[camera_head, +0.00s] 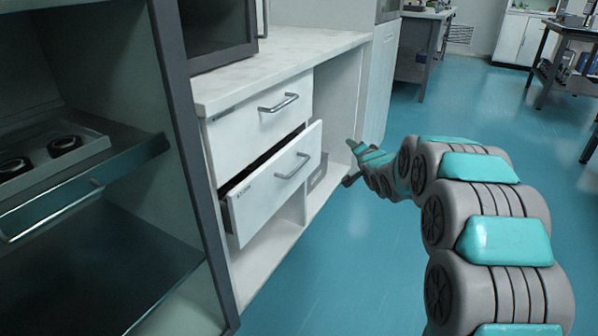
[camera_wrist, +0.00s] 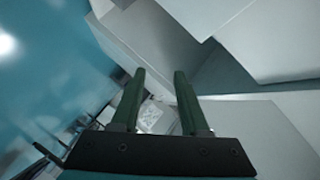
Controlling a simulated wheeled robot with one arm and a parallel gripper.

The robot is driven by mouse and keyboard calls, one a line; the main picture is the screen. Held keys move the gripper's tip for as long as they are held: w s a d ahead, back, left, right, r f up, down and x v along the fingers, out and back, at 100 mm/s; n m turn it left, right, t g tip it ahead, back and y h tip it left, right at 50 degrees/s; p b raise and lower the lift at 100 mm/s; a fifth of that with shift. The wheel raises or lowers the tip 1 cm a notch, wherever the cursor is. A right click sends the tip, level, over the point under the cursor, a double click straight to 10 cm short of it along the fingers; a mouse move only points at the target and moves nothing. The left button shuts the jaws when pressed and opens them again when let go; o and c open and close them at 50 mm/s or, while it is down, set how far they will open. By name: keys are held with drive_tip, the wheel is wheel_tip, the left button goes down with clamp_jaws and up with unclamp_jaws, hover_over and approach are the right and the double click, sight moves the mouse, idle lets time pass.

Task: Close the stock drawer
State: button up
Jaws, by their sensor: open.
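The stock drawer (camera_head: 272,184) is the lower white drawer of the counter unit in the head view. It is pulled partly out, with a dark gap above its front and a metal bar handle (camera_head: 292,166) on it. My gripper (camera_head: 352,156) is to the right of the drawer front, apart from the handle in the picture. In the wrist view my gripper (camera_wrist: 160,85) shows two green fingers spread apart with nothing between them. White panels fill the right of that view; I cannot tell which one is the drawer.
A closed upper drawer (camera_head: 258,120) sits above, under the pale countertop (camera_head: 270,66). A dark-framed glass cabinet (camera_head: 190,150) stands close on the left. Open shelf space lies right of the drawers. The blue floor (camera_head: 350,265) is clear in front of the unit.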

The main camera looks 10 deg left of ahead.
drive_tip(key=s+a+f+y+b, duration=0.1)
drive_tip(key=s+a+f+y, duration=0.3)
drive_tip(key=s+a+y, duration=0.15)
drive_tip(key=m+g+y, duration=0.1)
drive_tip(key=y, duration=0.4)
approach(299, 166)
drive_tip(key=f+x, duration=0.1)
drive_tip(key=x, duration=0.2)
drive_tip(key=shift+b+x, duration=0.45)
drive_tip(key=shift+x, duration=3.2)
drive_tip(key=shift+r, duration=0.1)
clamp_jaws()
